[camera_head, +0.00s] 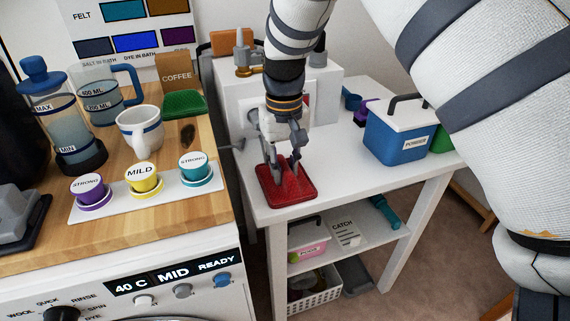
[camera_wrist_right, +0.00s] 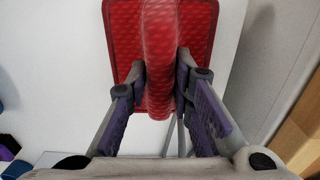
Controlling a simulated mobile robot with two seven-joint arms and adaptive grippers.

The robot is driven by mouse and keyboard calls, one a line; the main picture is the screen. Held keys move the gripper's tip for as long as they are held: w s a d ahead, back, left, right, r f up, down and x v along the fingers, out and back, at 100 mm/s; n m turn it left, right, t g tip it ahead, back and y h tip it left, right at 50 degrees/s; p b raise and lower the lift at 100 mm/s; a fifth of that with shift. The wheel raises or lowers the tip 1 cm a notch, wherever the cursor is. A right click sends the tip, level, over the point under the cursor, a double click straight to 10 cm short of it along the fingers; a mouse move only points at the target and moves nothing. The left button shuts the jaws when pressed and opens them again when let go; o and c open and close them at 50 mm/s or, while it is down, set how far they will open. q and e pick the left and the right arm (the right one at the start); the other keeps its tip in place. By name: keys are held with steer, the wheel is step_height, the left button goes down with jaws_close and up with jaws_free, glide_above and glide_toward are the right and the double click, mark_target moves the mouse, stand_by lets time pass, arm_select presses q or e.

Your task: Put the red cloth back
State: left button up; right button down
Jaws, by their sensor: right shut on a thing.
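The red cloth (camera_head: 298,192) shows as a flat, textured red square with a rim-like edge, near the front left corner of the white side table (camera_head: 345,170). My right gripper (camera_head: 283,174) points down over it. In the right wrist view, a raised red ridge (camera_wrist_right: 160,60) stands up from the red square (camera_wrist_right: 198,35) between the two fingers. My right gripper (camera_wrist_right: 161,88) is shut on this ridge. I cannot tell whether the square under it touches the table all round. My left gripper is not in view.
Left stands a wooden counter (camera_head: 110,225) with a mug (camera_head: 140,128), a green cloth (camera_head: 184,103) and coloured lidded pots. A white box-shaped appliance (camera_head: 320,85) is behind my gripper. A blue box (camera_head: 395,135) stands further right. The tabletop between is clear.

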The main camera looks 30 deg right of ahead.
mark_target(283, 169)
steer(key=c, duration=1.4)
jaws_free()
steer(key=shift+w, duration=0.45)
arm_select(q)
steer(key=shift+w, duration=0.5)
arm_select(e)
steer(key=shift+s+r, duration=0.1)
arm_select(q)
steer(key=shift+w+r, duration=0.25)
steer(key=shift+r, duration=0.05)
arm_select(e)
step_height(283, 169, up, 12)
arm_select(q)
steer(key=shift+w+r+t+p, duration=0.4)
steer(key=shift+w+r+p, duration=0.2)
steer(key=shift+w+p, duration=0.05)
arm_select(e)
steer(key=shift+s+a+r, duration=0.1)
steer(key=shift+s+a, duration=0.75)
steer(key=shift+s, duration=0.55)
steer(key=shift+s+a+f, duration=0.1)
steer(key=shift+s+a, duration=0.8)
steer(key=shift+s, duration=0.55)
steer(key=shift+s+a+r, duration=0.1)
steer(key=shift+s+a, duration=0.75)
steer(key=shift+s, duration=0.55)
